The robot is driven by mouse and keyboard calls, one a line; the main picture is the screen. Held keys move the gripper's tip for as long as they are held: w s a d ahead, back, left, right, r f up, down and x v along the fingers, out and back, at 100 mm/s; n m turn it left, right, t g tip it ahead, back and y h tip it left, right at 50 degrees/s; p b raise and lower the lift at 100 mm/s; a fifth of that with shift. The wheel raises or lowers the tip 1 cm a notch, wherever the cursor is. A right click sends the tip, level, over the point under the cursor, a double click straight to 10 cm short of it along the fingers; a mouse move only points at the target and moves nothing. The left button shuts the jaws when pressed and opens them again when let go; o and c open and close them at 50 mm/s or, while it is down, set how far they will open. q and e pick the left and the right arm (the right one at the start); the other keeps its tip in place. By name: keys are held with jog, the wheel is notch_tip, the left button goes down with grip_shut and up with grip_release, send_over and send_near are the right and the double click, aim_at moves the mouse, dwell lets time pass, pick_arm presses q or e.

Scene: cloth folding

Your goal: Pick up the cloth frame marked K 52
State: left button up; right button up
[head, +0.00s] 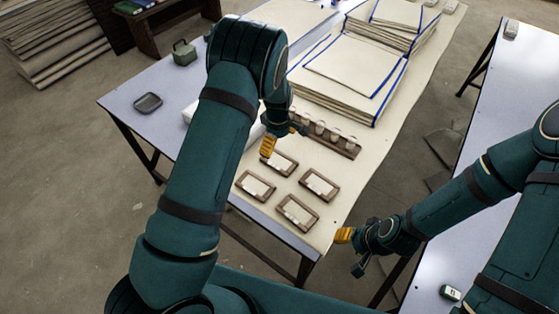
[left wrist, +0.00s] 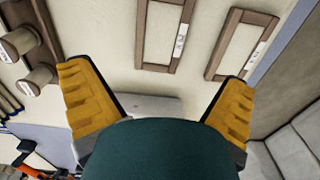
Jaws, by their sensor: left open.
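Several small brown cloth frames with pale cloth and a white label lie flat on the cream table cover in the head view: back (head: 280,163), left (head: 256,187), right (head: 319,185) and front (head: 297,213). The labels are too small to read, so I cannot tell which is K 52. My left gripper (head: 268,147) hangs above the table by the back frame, open and empty. In the left wrist view its yellow fingers (left wrist: 158,78) are spread wide, with two frames (left wrist: 163,33) (left wrist: 240,45) beyond them. My right gripper (head: 350,251) is off the table's front right corner, fingers apart, empty.
A wooden rack of spools (head: 330,136) stands just behind the frames. Stacked blue-edged cloths (head: 345,68) lie further back. A dark tray (head: 148,103) and a green box (head: 184,53) sit at left. A second table (head: 488,150) stands at right beyond a gap.

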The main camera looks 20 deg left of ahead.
aim_at(279, 160)
pick_arm(q)
notch_tip(279, 160, down, 3)
jog(key=shift+w+f, duration=0.1)
jog(key=shift+d+f+b, duration=0.15)
jog(key=shift+f+b, duration=0.5)
jog(key=shift+f, duration=2.4)
jog(key=shift+r, duration=0.1)
jog(key=c, duration=1.1)
